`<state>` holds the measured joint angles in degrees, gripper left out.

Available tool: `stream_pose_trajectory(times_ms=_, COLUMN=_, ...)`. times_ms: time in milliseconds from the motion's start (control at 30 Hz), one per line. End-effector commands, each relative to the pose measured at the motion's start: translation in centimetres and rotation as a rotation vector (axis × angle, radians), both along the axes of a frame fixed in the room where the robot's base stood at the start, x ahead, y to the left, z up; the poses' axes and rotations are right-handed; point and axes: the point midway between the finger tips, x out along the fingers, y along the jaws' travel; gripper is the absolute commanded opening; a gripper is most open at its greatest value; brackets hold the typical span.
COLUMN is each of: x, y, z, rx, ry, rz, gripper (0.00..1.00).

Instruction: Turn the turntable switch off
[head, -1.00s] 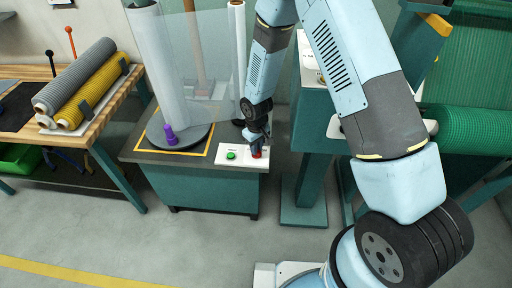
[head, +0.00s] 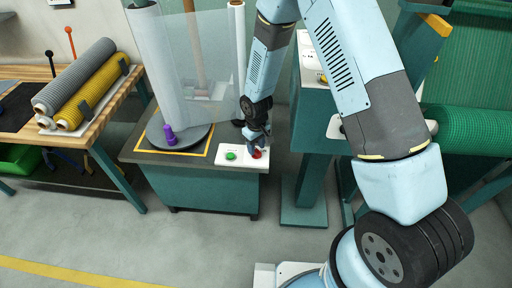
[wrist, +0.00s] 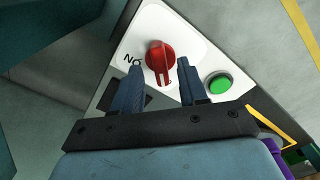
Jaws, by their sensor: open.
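The turntable switch is a red rotary knob (wrist: 161,62) on a white control plate (wrist: 192,38), with lettering that appears to read "ON" beside it. In the head view the red knob (head: 257,154) sits at the right of the plate, partly hidden by my gripper. My gripper (wrist: 158,84) is open, with one finger on each side of the knob's lower part in the wrist view. I cannot tell whether the fingers touch it. The turntable (head: 185,142) is a grey disc on the teal cabinet, carrying a wrapped roll and a purple item.
A green button (wrist: 218,84) is beside the knob, close to one finger. A clear film sheet (head: 203,60) stands over the turntable. A teal machine stand (head: 310,120) is close on the right. A wooden bench with mesh rolls (head: 85,82) is at left.

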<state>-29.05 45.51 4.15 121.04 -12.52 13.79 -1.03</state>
Motion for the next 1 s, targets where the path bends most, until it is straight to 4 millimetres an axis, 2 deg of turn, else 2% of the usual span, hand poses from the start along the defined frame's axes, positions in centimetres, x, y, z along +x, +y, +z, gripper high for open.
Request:
stream_pose_trajectory(times_ms=600, x=0.1, y=0.0, z=10.0, rx=0.001, ry=-0.003, rz=0.0, gripper=0.43)
stream_pose_trajectory(times_ms=800, x=0.1, y=0.0, z=12.1, rx=0.001, ry=-0.001, rz=0.0, gripper=0.43)
stream_pose_trajectory(times_ms=1000, x=0.1, y=0.0, z=12.8, rx=0.001, ry=-0.001, rz=0.0, gripper=0.43)
